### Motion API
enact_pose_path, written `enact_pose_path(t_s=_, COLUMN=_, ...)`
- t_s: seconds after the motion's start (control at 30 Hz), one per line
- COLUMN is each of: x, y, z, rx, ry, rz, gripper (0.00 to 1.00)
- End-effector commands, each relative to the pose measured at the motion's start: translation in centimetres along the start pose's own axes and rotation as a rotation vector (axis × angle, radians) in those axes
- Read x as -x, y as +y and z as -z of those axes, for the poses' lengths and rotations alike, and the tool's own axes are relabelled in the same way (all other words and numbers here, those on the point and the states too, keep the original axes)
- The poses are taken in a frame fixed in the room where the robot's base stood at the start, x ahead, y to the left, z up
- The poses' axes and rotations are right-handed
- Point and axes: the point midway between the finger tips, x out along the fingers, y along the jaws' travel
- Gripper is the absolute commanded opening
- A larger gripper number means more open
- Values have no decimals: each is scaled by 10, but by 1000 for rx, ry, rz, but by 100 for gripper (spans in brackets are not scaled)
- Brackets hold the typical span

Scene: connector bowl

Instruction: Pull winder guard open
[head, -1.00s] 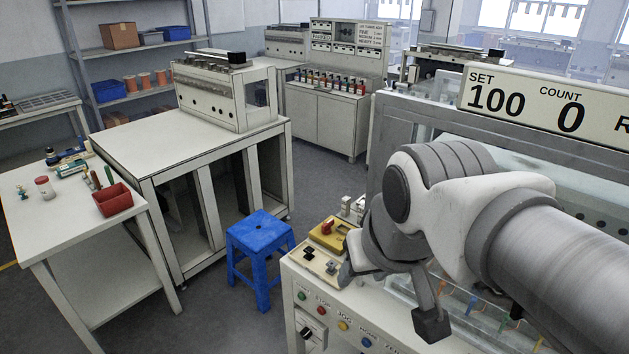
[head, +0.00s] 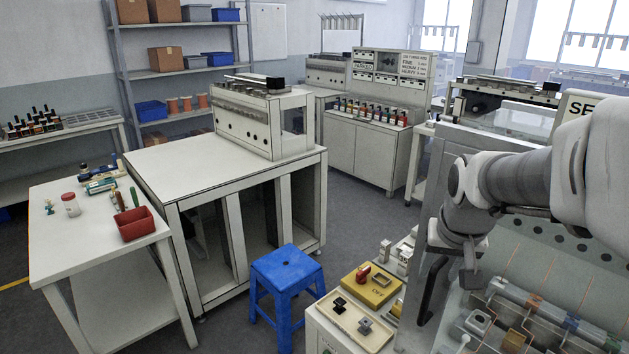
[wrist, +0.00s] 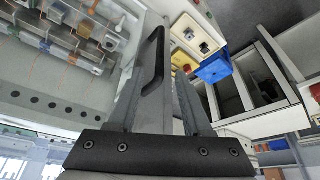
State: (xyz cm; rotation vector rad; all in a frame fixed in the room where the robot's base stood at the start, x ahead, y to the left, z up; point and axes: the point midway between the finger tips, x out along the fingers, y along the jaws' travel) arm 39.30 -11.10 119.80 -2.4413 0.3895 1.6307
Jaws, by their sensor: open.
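The winder guard is a clear pane in a grey frame (head: 438,165) on the winding machine at the right of the head view. A long black handle (head: 428,292) shows near its left edge, below my wrist. The wrist view shows the black handle (wrist: 153,58) upright, just ahead of and between my finger lines. My gripper (head: 467,275) is beside the handle in the head view. In the wrist view my gripper (wrist: 160,85) has its two grey fingers apart, with no clear grip on the handle. Whether they touch it I cannot tell.
The control panel with a yellow block (head: 371,287) and a cream switch plate (head: 350,322) lies left of the guard. A blue stool (head: 287,270) stands before it. A white bench with a red bin (head: 136,225) is at the left.

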Motion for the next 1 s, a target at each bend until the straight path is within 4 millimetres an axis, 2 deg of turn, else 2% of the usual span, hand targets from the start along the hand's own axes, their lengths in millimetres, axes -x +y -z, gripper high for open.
enact_pose_path(t_s=0.03, x=-13, y=0, z=-2, rx=0, ry=-7, rz=-1, gripper=50)
enact_pose_path(t_s=0.2, x=-49, y=0, z=-2, rx=-1, ry=-6, rz=0, gripper=50)
enact_pose_path(t_s=0.5, x=-93, y=0, z=-1, rx=-1, ry=-3, rz=0, gripper=50)
enact_pose_path(t_s=0.7, x=-104, y=0, z=0, rx=0, ry=0, rz=0, gripper=50)
enact_pose_path(t_s=1.0, x=-106, y=0, z=0, rx=0, ry=1, rz=0, gripper=48)
